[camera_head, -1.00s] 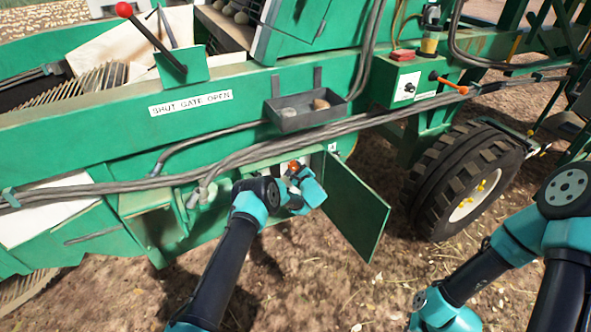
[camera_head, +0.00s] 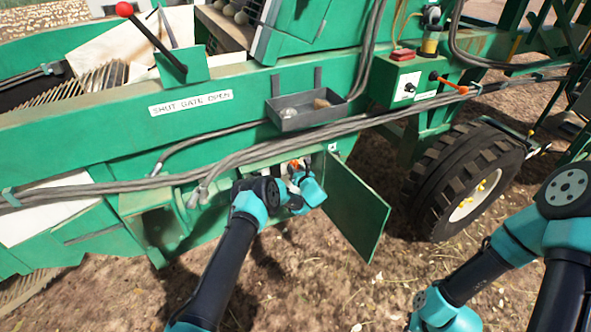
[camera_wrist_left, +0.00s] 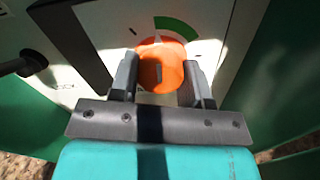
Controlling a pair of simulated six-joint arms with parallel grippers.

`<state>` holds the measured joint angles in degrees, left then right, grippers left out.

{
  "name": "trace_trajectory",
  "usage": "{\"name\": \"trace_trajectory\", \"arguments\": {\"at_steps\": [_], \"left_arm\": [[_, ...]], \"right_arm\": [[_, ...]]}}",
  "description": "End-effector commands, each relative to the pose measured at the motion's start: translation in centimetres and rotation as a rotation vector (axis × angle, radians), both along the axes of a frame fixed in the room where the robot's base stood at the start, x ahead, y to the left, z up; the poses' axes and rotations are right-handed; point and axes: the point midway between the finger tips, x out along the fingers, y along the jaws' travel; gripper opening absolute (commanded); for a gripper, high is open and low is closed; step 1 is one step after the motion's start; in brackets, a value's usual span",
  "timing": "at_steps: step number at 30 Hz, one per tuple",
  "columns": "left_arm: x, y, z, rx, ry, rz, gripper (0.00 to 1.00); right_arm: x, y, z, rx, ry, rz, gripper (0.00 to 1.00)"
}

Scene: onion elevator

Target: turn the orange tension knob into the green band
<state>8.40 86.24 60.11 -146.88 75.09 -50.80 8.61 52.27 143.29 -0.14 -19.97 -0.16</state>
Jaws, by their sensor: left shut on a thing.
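The orange tension knob (camera_wrist_left: 160,66) sits on a pale dial plate inside the open compartment. In the left wrist view my left gripper (camera_wrist_left: 158,80) is shut on it, one finger on each side. The green band (camera_wrist_left: 176,27) is an arc above and to the right of the knob. A small pale mark shows on the knob's face, but I cannot tell exactly where the knob points. In the head view the knob (camera_head: 294,166) is partly hidden by my left gripper (camera_head: 302,178). My right arm shows at the lower right; its gripper is out of view.
The compartment's green door (camera_head: 357,208) hangs open just right of my left gripper. Cables (camera_head: 250,153) and a small grey tray (camera_head: 305,108) are above it. A black lever or handle (camera_wrist_left: 22,64) shows left of the dial. A tyre (camera_head: 460,180) stands farther right.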

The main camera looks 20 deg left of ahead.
Motion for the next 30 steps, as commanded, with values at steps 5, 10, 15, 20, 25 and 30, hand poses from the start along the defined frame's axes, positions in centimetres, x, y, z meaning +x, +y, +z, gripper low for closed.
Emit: {"name": "trace_trajectory", "arguments": {"at_steps": [5,10,15,20,25,30], "left_arm": [[-0.01,0.00,0.00,0.120,0.112,0.000,0.20],[-0.03,0.01,0.01,0.220,0.206,0.000,0.20],[-0.03,0.02,0.02,0.291,0.272,0.000,0.20],[-0.04,0.03,0.02,0.331,0.309,0.000,0.20],[-0.04,0.03,0.02,0.348,0.325,0.000,0.20],[-0.04,0.03,0.02,0.348,0.326,0.000,0.20]], "right_arm": [[0.00,0.00,0.00,0.000,0.000,0.000,0.00],[0.00,0.00,0.00,0.000,0.000,0.000,0.00],[0.00,0.00,0.00,0.000,0.000,0.000,0.00],[0.00,0.00,0.00,0.000,0.000,0.000,0.00],[0.00,0.00,0.00,0.000,0.000,0.000,0.00],[0.00,0.00,0.00,0.000,0.000,0.000,0.00]]}}
